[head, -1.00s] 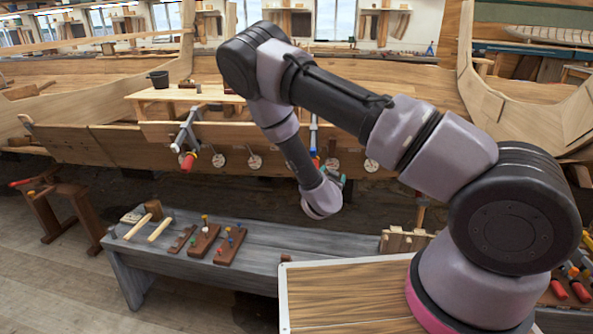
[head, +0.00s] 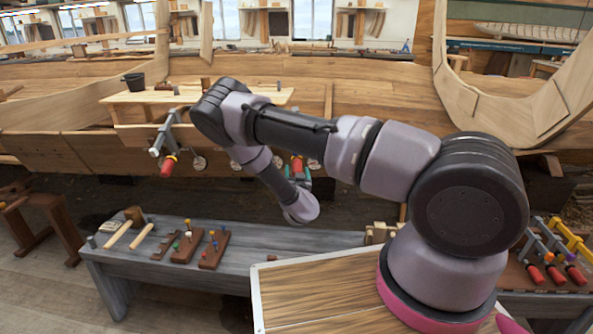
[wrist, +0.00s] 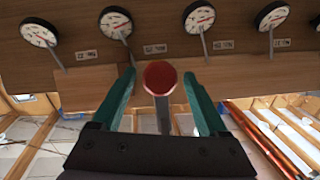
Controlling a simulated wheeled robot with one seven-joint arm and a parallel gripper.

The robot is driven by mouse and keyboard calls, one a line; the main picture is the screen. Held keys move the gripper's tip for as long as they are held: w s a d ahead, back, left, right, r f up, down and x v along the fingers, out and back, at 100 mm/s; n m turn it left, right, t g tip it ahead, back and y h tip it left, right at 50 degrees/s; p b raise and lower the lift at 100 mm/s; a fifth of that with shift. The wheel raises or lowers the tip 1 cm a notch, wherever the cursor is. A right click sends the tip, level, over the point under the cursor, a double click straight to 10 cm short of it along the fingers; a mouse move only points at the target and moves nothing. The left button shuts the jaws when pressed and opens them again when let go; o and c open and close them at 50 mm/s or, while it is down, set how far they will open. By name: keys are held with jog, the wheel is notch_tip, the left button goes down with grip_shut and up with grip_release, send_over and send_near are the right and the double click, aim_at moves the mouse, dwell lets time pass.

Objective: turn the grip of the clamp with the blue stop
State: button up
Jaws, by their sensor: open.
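A clamp with a red grip (head: 297,164) hangs on the hull plank, partly hidden behind my arm. Its stop cannot be made out clearly now. In the wrist view the round red end of a grip (wrist: 160,75) faces me, with a grey bar below it. My gripper (head: 297,177) is just below that clamp, its green fingers open. In the wrist view the fingers stand on either side of the red grip with gaps; whether they reach around it is unclear.
Several round dials (wrist: 118,23) line the plank above the grip. A grey bench (head: 130,258) with mallets and wooden blocks stands below left. More red-gripped clamps (head: 545,268) lie at far right. A wooden-topped surface (head: 320,295) is beside my base.

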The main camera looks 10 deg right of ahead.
jog(key=shift+w+d, duration=0.15)
jog(key=shift+w, duration=0.65)
grip_shut()
